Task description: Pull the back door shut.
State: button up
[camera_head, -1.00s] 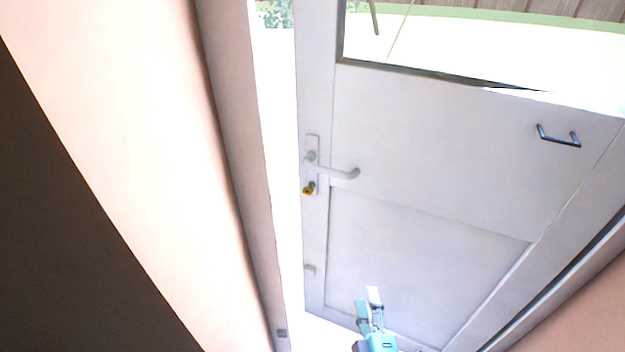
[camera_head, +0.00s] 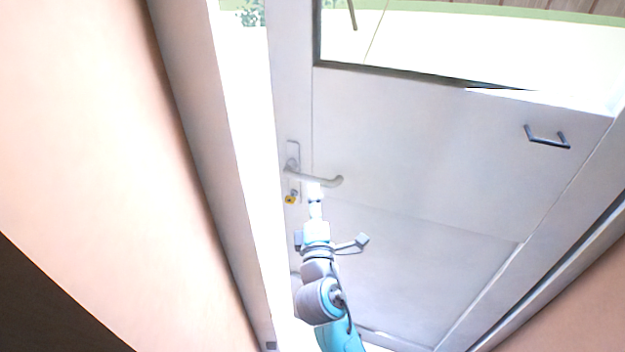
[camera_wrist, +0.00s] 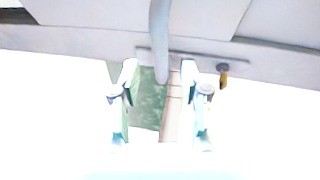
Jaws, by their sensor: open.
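The white back door (camera_head: 420,140) stands ajar, with a bright gap between its left edge and the frame. Its pale lever handle (camera_head: 328,181) sits near that edge, with a yellow key (camera_head: 290,199) in the lock below. My gripper (camera_head: 314,190) is at the lever, just under it in the head view. In the wrist view my gripper (camera_wrist: 159,76) is open, and the lever handle (camera_wrist: 159,35) runs down between the two fingertips. I cannot tell whether they touch it. The key (camera_wrist: 223,78) is right of the right finger.
The door frame post (camera_head: 200,130) and a plaster wall (camera_head: 80,130) stand left of the gap. A small dark pull handle (camera_head: 547,138) is on the door's right side. The door has a window (camera_head: 450,50) in its upper part.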

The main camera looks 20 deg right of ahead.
aim_at(313, 177)
jog(key=x, duration=0.5)
jog(key=shift+w+d+r, duration=0.1)
jog(key=shift+w+d, duration=0.05)
jog(key=shift+w, duration=0.25)
grip_shut()
